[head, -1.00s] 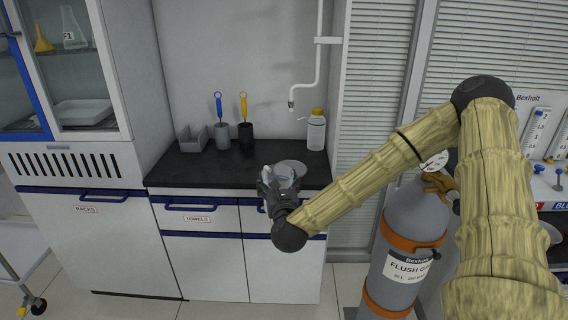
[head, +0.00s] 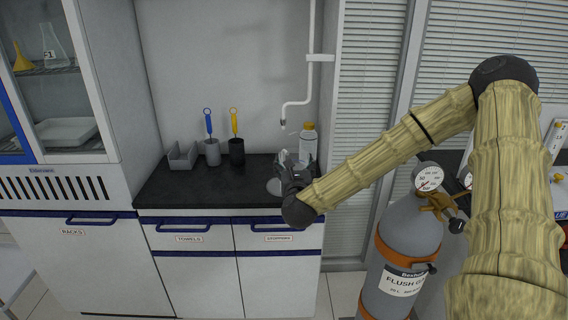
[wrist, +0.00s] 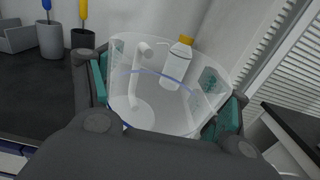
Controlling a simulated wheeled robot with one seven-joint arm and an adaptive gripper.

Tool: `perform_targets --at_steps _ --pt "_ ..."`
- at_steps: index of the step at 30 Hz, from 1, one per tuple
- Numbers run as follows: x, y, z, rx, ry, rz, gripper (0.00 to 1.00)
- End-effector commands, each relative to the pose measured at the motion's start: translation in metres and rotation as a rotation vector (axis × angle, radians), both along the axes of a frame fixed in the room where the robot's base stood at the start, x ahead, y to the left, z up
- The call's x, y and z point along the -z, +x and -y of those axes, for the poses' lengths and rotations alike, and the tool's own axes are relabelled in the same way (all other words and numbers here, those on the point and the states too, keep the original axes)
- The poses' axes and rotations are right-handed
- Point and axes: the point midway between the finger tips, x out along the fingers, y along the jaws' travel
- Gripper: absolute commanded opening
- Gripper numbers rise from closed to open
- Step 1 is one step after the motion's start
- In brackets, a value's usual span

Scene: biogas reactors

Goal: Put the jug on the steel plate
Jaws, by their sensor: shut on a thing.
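My gripper (head: 292,168) is shut on the clear jug (wrist: 160,75), whose walls show between the two teal finger pads in the wrist view. The jug has a blue line around it and looks empty. In the head view the jug is mostly hidden by my gripper. The steel plate (head: 274,187), a pale round disc, lies on the dark worktop just left of and below my gripper, partly covered by it. In the wrist view a pale round shape shows through the jug's clear wall. I cannot tell the height of the jug above the worktop.
A white bottle with a yellow cap (head: 308,139) stands behind my gripper. A white pipe spout (head: 284,120) hangs above. Two brush holders (head: 236,152) and a grey bin (head: 182,157) stand left on the worktop (head: 200,190). A gas cylinder (head: 405,245) stands right.

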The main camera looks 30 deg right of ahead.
Motion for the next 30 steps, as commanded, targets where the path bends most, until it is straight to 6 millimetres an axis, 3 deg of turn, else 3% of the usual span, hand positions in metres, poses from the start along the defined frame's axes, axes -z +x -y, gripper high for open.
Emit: perform_targets --at_steps 9,15,23,30 --pt "0.004 0.063 0.019 0.001 -0.004 -0.001 0.46" --pt "0.008 0.094 0.029 0.003 -0.003 -0.002 0.46" --pt "0.012 0.105 0.033 0.003 0.000 -0.001 0.46" --pt "0.034 0.105 0.033 0.003 -0.002 -0.004 0.46"
